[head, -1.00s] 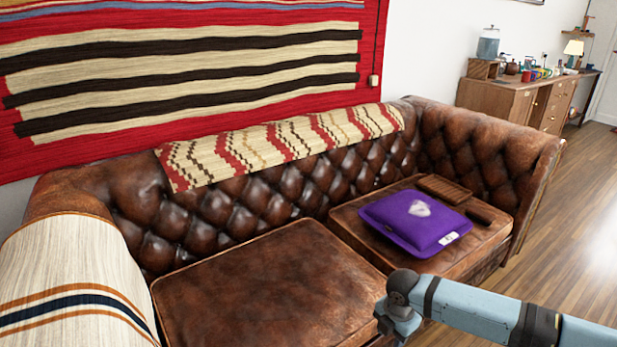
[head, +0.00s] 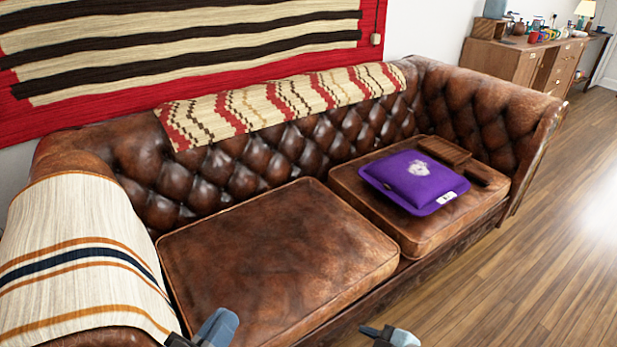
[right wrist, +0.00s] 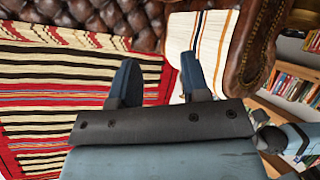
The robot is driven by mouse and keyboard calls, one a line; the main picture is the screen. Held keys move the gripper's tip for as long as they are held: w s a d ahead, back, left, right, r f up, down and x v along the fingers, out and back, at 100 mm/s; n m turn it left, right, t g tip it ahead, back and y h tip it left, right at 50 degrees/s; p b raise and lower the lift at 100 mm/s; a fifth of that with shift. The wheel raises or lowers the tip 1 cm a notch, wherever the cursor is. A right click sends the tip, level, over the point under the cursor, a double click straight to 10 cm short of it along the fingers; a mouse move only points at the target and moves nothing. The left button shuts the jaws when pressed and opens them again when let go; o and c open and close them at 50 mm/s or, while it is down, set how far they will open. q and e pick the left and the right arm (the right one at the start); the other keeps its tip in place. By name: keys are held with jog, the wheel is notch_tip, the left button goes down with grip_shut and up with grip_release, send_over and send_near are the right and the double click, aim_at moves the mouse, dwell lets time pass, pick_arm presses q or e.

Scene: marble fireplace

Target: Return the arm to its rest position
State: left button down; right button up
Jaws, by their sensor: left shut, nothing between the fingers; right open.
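My left gripper (head: 205,332) shows at the bottom edge of the head view, in front of the left seat cushion. It is shut and empty, and most of its arm is out of frame. Another small grey-blue piece of mine (head: 392,337) shows at the bottom edge, right of it. My right gripper (right wrist: 160,80) fills the middle of the right wrist view. Its two dark blue fingers are wide apart with nothing between them.
The brown leather sofa (head: 275,255) stands in front of me. A purple cushion (head: 415,180) and a brown wooden tray (head: 444,150) lie on its right seat. Striped throws cover the left arm and backrest. Wooden floor (head: 555,220) is clear at right. A bookshelf (right wrist: 290,85) shows beside the sofa.

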jog(key=s+d+r+m+t+y, duration=0.2)
jog(key=s+d+r+m+t, duration=0.3)
jog(key=s+r, duration=0.5)
jog(key=w+a+r+m+t+h+p, duration=0.2)
jog(key=w+a+r+m+t+h, duration=0.25)
jog(key=r, duration=0.45)
pick_arm(q)
jog(key=s+a+r+g+y+p, duration=0.4)
jog(key=a+r+g+y+p, duration=0.1)
jog(key=p, duration=2.9)
jog(key=a+r+g, duration=0.1)
jog(key=a, duration=0.1)
jog(key=shift+a+g+y+p, duration=0.3)
jog(key=shift+y, duration=0.1)
pick_arm(e)
jog(key=s+d+r+m+g+h, duration=0.2)
jog(key=s+d+r+g+h, duration=0.1)
jog(key=d+g, duration=0.3)
jog(key=shift+s+d+r+g, duration=0.4)
jog(key=shift+d+r, duration=0.45)
jog(key=shift+d, duration=0.4)
